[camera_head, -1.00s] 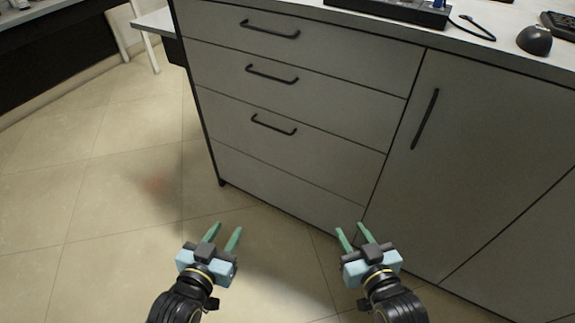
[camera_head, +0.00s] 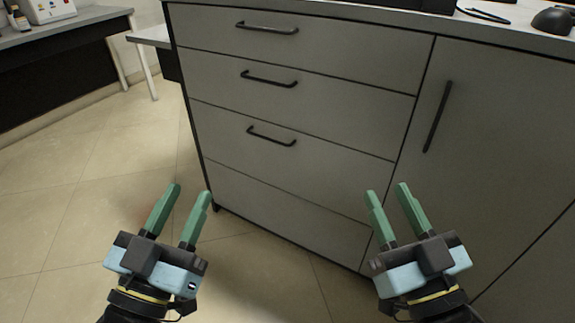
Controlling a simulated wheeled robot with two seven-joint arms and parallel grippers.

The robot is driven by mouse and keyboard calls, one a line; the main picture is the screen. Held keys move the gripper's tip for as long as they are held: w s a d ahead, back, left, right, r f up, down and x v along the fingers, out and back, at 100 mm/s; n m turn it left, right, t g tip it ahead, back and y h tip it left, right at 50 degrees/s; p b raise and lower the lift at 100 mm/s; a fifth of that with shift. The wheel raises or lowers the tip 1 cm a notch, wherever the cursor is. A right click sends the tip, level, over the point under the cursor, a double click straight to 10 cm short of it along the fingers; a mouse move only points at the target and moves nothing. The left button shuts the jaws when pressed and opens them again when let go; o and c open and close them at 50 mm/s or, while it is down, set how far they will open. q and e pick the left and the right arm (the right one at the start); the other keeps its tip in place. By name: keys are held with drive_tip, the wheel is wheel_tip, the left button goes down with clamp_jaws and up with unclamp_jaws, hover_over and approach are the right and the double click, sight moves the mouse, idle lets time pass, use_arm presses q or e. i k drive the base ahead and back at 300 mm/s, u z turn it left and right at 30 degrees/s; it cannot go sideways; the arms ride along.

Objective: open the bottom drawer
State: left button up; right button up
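A grey cabinet stands ahead with a stack of drawers, all shut. The top drawer (camera_head: 345,45) and the middle drawer (camera_head: 340,105) each have a black bar handle. The lowest drawer with a handle (camera_head: 330,168) has its black handle (camera_head: 271,136) near its upper edge. A plain panel without a visible handle (camera_head: 290,207) lies below it. My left gripper (camera_head: 183,194) is open and empty, in front of the cabinet's lower left corner. My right gripper (camera_head: 388,193) is open and empty, in front of the right side of the drawer stack. Neither visibly touches a handle.
A cabinet door (camera_head: 490,140) with a vertical black handle (camera_head: 437,117) is shut at the right. A mouse (camera_head: 553,20) and a cable lie on the countertop. A white-legged table (camera_head: 148,75) stands behind at the left. The tiled floor (camera_head: 70,225) at the left is clear.

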sight(336, 177)
drive_tip(key=k, duration=0.65)
drive_tip(key=u, duration=0.75)
drive_tip(key=i, duration=1.45)
drive_tip(key=z, duration=0.75)
drive_tip(key=i, duration=0.35)
drive_tip(key=z, duration=0.4)
